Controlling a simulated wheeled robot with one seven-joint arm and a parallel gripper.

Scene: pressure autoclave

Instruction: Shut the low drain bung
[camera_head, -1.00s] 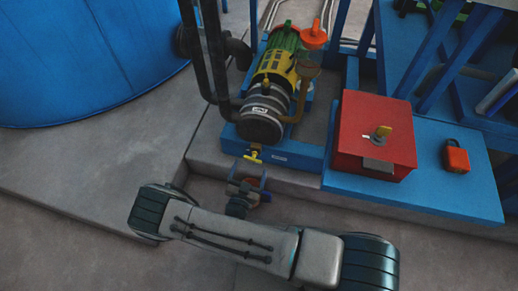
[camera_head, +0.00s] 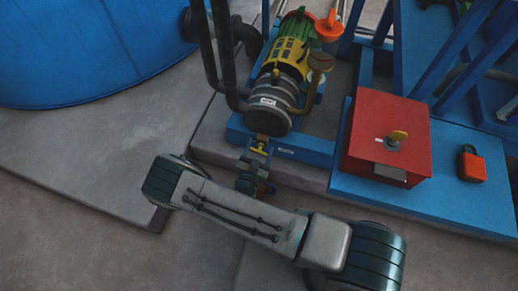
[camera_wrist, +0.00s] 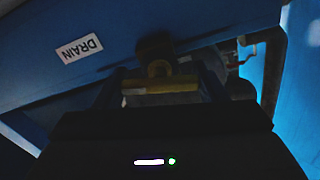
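The low drain bung has a yellow T-shaped handle (camera_head: 260,147) and sits low on the front of the blue pump base, below the pump. In the wrist view the yellow handle (camera_wrist: 160,87) is straight ahead, beside a white label reading DRAIN (camera_wrist: 81,48). My gripper (camera_head: 256,158) is at the handle, its fingers spread to either side of it. In the wrist view the dark fingers of my gripper (camera_wrist: 162,92) flank the handle's ends. The gripper looks open; whether a finger touches the handle is too dark to tell.
The green and yellow pump (camera_head: 285,65) stands above the bung with dark pipes on its left. A large blue tank (camera_head: 90,45) stands at left. Floor in front is clear.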

